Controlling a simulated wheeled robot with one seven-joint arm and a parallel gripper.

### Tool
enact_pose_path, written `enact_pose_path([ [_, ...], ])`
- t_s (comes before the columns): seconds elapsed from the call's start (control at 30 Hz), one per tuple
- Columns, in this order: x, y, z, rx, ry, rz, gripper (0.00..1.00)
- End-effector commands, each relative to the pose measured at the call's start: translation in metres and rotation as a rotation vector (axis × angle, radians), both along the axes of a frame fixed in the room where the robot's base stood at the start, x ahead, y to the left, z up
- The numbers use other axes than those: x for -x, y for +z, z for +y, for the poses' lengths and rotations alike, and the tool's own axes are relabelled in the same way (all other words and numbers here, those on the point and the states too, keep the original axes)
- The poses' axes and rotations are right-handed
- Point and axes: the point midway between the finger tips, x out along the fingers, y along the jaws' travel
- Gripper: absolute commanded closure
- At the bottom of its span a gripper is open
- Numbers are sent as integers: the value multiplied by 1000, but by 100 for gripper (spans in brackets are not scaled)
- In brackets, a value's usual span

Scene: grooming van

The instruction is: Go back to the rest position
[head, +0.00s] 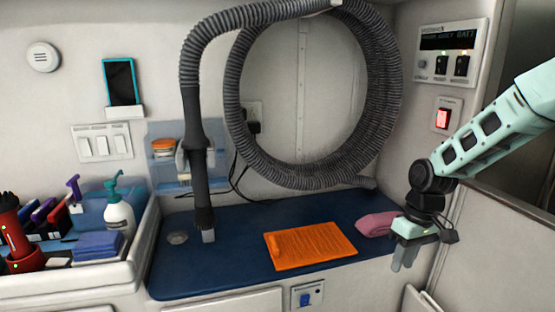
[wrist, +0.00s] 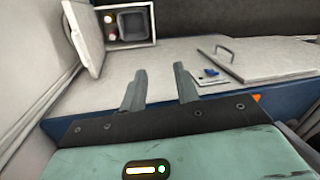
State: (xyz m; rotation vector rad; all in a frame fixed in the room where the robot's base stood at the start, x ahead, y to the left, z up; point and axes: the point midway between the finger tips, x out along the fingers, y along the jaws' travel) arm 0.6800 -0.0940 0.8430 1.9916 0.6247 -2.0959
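My gripper (head: 403,262) hangs at the right end of the blue counter (head: 225,270), fingers pointing down, in front of the pink cloth (head: 376,224). In the wrist view my gripper (wrist: 160,82) has its two fingers apart with nothing between them. My pale green arm reaches in from the right edge of the head view. I cannot tell whether the fingers are over the counter or just off its front edge.
An orange towel (head: 308,247) lies flat mid-counter. A grey hose (head: 196,130) hangs with its nozzle at the counter's left. A white tray (head: 75,279) holds bottles and tools. A switch panel (head: 448,53) is on the right wall. An open door (wrist: 83,35) shows in the wrist view.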

Motion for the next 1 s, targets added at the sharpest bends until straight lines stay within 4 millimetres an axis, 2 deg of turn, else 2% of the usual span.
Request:
enact_pose_path([
  [0.03, 13, 23, 23, 11, 29, -7, 69],
  [0.2, 66, 73, 83, 39, 93, -20, 69],
  [0.3, 105, 101, 113, 55, 128, -32, 69],
  [0.43, 159, 132, 140, 72, 167, -52, 69],
  [0.6, 228, 162, 157, 87, 207, -79, 69],
  [0.7, 258, 172, 158, 91, 222, -95, 69],
  [0.83, 281, 178, 157, 92, 230, -105, 69],
  [1.0, 290, 178, 156, 92, 232, -109, 69],
])
